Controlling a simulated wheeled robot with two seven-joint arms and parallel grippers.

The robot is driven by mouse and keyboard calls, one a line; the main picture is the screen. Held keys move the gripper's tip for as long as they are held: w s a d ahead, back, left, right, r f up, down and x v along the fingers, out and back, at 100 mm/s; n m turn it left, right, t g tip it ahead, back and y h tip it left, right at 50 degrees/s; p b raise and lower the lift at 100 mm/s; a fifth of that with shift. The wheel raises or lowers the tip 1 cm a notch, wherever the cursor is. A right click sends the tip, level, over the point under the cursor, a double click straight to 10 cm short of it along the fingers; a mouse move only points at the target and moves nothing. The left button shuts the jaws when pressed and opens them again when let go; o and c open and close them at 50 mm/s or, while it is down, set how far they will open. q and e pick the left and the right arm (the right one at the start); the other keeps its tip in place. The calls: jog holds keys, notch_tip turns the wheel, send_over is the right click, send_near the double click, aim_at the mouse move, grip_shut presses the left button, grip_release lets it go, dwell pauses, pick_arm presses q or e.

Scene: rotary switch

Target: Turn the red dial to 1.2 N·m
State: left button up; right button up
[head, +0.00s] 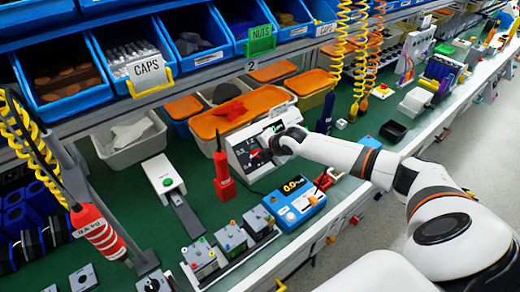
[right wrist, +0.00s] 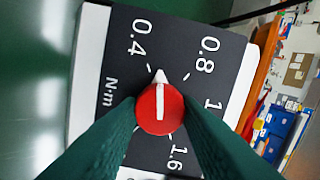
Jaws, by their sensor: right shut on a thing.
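The red dial (right wrist: 160,114) sits on a dark panel (right wrist: 120,68) marked N·m, with 0.4, 0.8 and 1.6 readable in the right wrist view. A label starting with 1 lies between 0.8 and 1.6, partly covered by a finger. The dial's white pointer lies between the 0.4 and 0.8 ticks, nearer 0.4. The two dark green fingers of my right gripper (right wrist: 160,108) are shut on the dial from both sides. In the head view my right gripper (head: 276,146) is at the white-edged panel box (head: 240,144) and covers part of its face. My left gripper is out of view.
A blue meter (head: 294,204) stands in front of the panel box. A red tool (head: 223,176) stands upright at its left. Orange-lidded bins (head: 243,111) are behind it. A red tool (head: 98,231) hangs on a yellow coil at the left.

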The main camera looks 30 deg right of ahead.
jog(key=m+p, duration=0.2)
jog(key=m, duration=0.3)
jog(key=shift+s+m, duration=0.1)
jog(key=shift+m, duration=0.2)
jog(key=m+p, duration=0.1)
jog(key=m, duration=0.3)
jog(key=shift+s+f+t+p, duration=0.1)
jog(key=shift+t+p, duration=0.2)
jog(key=shift+p, duration=0.05)
jog(key=m+p, duration=0.2)
jog(key=m, duration=0.4)
jog(key=shift+a+t+p, duration=0.15)
jog(key=shift+t+p, duration=0.15)
jog(key=shift+f+m+h+p, duration=0.1)
jog(key=shift+m+h+p, duration=0.3)
jog(key=shift+m+p, duration=1.5)
jog(key=shift+m+b, duration=0.7)
jog(key=shift+m, duration=0.1)
jog(key=o, duration=1)
jog(key=shift+c, duration=0.2)
jog(key=v, duration=1.2)
